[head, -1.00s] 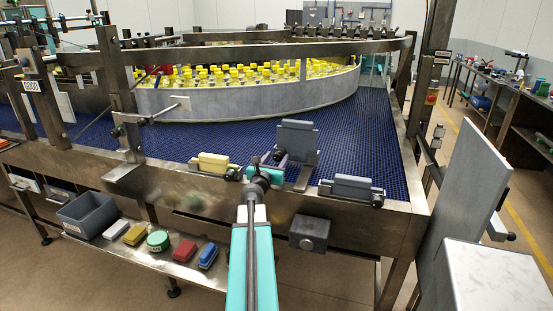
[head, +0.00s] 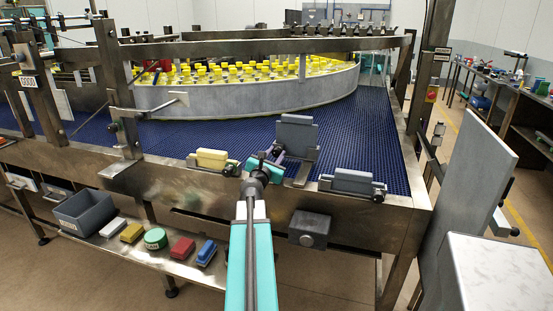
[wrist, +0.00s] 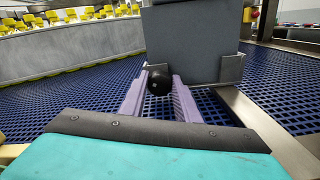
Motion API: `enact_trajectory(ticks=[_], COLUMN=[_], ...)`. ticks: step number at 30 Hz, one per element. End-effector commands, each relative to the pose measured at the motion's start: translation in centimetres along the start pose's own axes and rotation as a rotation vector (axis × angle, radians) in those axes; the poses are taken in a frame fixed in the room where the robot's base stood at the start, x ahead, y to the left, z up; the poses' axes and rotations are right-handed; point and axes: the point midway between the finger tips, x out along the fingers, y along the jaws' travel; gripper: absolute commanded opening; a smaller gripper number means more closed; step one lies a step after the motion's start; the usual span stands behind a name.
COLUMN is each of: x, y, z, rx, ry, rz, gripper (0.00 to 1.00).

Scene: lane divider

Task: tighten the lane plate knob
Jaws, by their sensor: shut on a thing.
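The lane plate (head: 296,133) is a grey upright block in a metal bracket, standing on the blue mesh belt at the bed's near side. In the wrist view the plate (wrist: 195,40) fills the upper middle. Its round black knob (wrist: 159,82) faces me at the plate's lower left. My gripper (wrist: 160,80) has its two purple fingers on either side of this knob, shut on it. In the head view my gripper (head: 279,153) reaches the plate's near-left side, and the knob is hidden there.
A yellow block (head: 211,158) and a lower grey block (head: 352,181) sit on the bed's near edge to either side. A shelf below carries a grey bin (head: 85,210) and several coloured items. Yellow-capped bottles (head: 250,72) stand behind a curved wall. A grey panel (head: 475,195) stands right.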

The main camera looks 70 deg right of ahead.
Motion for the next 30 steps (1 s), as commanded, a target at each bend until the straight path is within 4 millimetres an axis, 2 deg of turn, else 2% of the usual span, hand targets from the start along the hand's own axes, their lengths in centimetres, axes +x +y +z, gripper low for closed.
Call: enact_trajectory(ticks=[6,17,18,21,30], x=[-0.03,-0.05,-0.05,-0.05,-0.07], y=[-0.04,0.02,0.02,0.02,0.00], z=[-0.20,-0.07,-0.07,-0.06,-0.03], rx=[0.119,0.138,0.138,0.137,0.136], ry=[0.000,0.002,0.002,0.001,0.001], rz=[0.001,0.001,0.001,0.001,0.001], gripper=[0.06,0.06,0.34,0.48,0.48])
